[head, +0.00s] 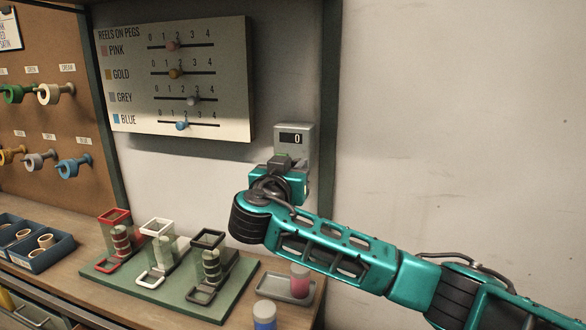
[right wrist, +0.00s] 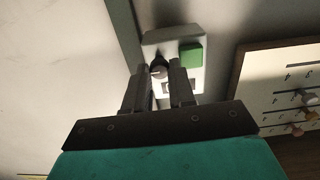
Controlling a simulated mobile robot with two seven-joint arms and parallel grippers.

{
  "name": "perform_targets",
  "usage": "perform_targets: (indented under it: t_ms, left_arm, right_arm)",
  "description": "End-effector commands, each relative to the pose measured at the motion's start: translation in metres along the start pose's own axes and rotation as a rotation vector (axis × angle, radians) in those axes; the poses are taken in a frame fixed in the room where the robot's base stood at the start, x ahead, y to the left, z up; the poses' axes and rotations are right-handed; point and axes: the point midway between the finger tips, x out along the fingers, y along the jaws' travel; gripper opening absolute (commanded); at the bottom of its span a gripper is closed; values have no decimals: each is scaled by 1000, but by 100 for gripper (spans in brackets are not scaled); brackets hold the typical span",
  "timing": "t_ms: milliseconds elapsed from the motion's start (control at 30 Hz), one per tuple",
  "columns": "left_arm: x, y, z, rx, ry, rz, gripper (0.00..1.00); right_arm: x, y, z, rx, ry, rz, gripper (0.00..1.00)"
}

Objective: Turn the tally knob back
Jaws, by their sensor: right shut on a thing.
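The grey tally box (head: 308,148) is on the wall right of the reels board, and its dark display reads 0. In the right wrist view the pale box (right wrist: 154,45) carries a small round knob (right wrist: 158,70) and a green button (right wrist: 191,56). My right gripper (head: 280,163) is at the lower front of the box and hides the knob in the head view. Its two fingers (right wrist: 158,82) stand on either side of the knob, shut on it. My left gripper is not in view.
The reels board (head: 236,95) with sliders hangs left of the box. Below, a green mat (head: 228,297) holds red, white and black holders with stacked reels. A grey tray (head: 272,284) with a pink jar and a blue-labelled jar (head: 265,314) stand under my right arm.

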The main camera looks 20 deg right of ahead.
Motion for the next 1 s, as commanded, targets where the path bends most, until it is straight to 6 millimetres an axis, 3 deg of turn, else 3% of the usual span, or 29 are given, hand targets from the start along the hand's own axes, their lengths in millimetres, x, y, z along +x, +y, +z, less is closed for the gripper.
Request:
perform_targets:
  t_ms: [467,1000]
  left_arm:
    - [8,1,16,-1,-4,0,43]
    - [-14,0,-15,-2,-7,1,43]
  right_arm:
    - [0,-1,2,-278,-7,0,0]
    - [0,-1,-1,-798,-6,0,0]
